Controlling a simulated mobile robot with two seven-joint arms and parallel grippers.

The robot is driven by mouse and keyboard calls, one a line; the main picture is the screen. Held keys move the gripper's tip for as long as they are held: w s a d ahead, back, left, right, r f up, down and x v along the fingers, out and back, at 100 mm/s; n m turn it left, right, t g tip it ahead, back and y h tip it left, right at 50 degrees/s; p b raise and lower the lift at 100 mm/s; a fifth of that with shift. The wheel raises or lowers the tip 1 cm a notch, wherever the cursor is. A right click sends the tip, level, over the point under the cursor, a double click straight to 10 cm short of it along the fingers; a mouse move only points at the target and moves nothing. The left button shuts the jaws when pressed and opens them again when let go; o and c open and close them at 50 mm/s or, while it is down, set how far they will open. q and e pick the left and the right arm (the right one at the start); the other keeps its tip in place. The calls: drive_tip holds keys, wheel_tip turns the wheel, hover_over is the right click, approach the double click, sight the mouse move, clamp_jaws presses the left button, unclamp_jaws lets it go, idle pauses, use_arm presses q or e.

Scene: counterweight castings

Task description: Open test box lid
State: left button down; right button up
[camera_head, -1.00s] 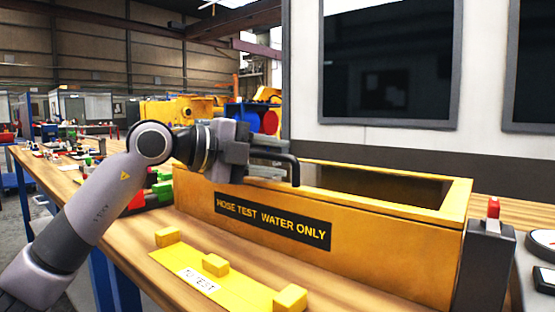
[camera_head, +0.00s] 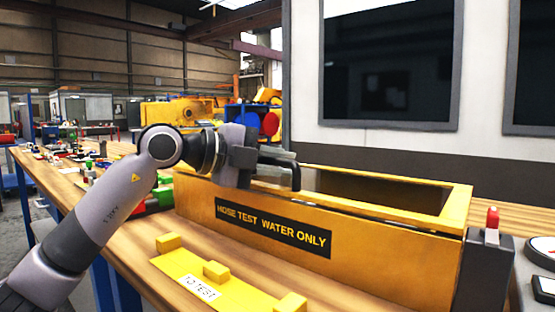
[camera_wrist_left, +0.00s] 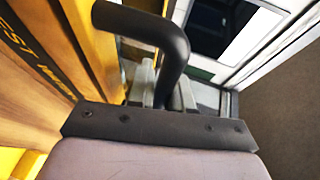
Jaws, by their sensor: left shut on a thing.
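The yellow test box (camera_head: 380,262) stands on the wooden bench and bears a black label reading "HOSE TEST WATER ONLY". Its lid (camera_head: 425,222) shows as a yellow frame around a dark recessed middle. A thin dark gap runs between the lid's front edge and the box wall, so the lid looks slightly raised. My left gripper (camera_head: 275,158) is at the lid's left part, shut on the black bent handle (camera_head: 297,177). In the left wrist view the handle (camera_wrist_left: 172,50) curves in front of the gripper's fingers (camera_wrist_left: 160,92). My right gripper is not in view.
A yellow "TO TEST" plate (camera_head: 200,285) with several yellow blocks lies in front of the box. A dark grey post with a red top (camera_head: 491,217) stands at the box's right end. A white wall with dark windows (camera_head: 385,65) rises behind. Small parts lie at the bench's far left.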

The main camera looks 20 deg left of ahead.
use_arm(q)
drive_tip(key=r+p, duration=0.1)
drive_tip(key=p, duration=0.1)
drive_tip(key=r+p, duration=0.1)
drive_tip(key=r+g+p, duration=0.1)
drive_tip(key=r+p, duration=0.1)
drive_tip(key=shift+w+y+p, duration=0.3)
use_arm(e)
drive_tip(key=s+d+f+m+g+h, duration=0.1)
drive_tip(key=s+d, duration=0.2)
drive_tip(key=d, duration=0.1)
use_arm(q)
drive_tip(key=w+d+r+n+g+y+p, duration=0.1)
drive_tip(key=w+r+p, duration=0.3)
drive_tip(key=p, duration=1.1)
drive_tip(key=shift+w+d+r+g, duration=0.4)
drive_tip(key=shift+d+r+g, duration=0.15)
drive_tip(key=shift+r, duration=1.15)
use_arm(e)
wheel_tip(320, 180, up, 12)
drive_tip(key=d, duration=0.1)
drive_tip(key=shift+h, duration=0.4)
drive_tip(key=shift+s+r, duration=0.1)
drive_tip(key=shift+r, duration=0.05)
use_arm(q)
drive_tip(key=c, duration=1.1)
unclamp_jaws()
drive_tip(key=shift+a, duration=0.1)
